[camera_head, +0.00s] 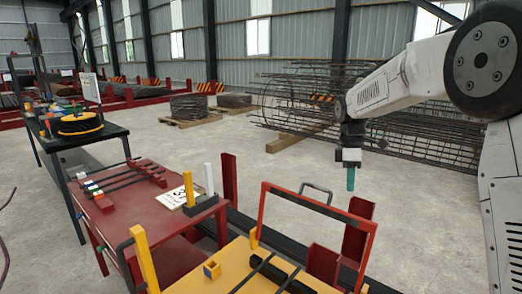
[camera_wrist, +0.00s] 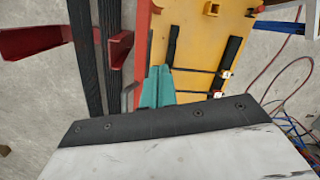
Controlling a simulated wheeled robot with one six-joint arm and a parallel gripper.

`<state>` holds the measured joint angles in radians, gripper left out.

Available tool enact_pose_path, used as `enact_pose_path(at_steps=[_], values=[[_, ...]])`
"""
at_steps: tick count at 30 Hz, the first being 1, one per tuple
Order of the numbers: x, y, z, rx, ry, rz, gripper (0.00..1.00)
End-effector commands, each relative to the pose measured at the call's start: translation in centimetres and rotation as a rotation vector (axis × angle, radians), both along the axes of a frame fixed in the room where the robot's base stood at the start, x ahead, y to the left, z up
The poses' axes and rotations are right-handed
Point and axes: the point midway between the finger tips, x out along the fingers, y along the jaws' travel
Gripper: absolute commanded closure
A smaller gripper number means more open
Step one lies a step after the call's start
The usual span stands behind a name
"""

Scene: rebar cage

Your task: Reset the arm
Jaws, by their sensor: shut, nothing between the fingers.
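My white arm comes in from the right in the head view. My gripper (camera_head: 350,186) hangs from it with its teal fingers pointing down. It is in the air beyond the red frame (camera_head: 318,207) of the yellow table (camera_head: 215,284), apart from everything. In the wrist view my gripper's teal fingers (camera_wrist: 158,84) are close together and hold nothing. Behind them in that view are the yellow table top (camera_wrist: 200,45) and its red edge.
A red table (camera_head: 140,205) with dark bars and a yellow post stands left of the yellow table. A dark table (camera_head: 90,137) with a wire coil is farther left. A large rebar cage (camera_head: 420,135) lies behind my gripper. Concrete floor between is mostly clear.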

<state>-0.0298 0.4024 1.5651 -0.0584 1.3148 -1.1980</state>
Motion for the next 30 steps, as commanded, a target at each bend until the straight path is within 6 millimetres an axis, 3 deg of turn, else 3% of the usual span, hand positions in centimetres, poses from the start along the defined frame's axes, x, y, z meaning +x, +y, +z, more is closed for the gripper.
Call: enact_pose_path(at_steps=[1, 6, 14, 24, 30], values=[[-2.2, -0.1, 0.8, -0.009, -0.006, -0.092, 1.0], [-8.8, -0.2, 2.5, -0.041, -0.023, -0.409, 1.0], [-18.9, -0.4, 3.9, -0.075, -0.055, -0.802, 1.0], [-31.1, -0.6, 3.4, -0.075, -0.107, -1.159, 1.0], [-36.9, -0.6, 2.2, -0.046, -0.151, -1.242, 1.0]])
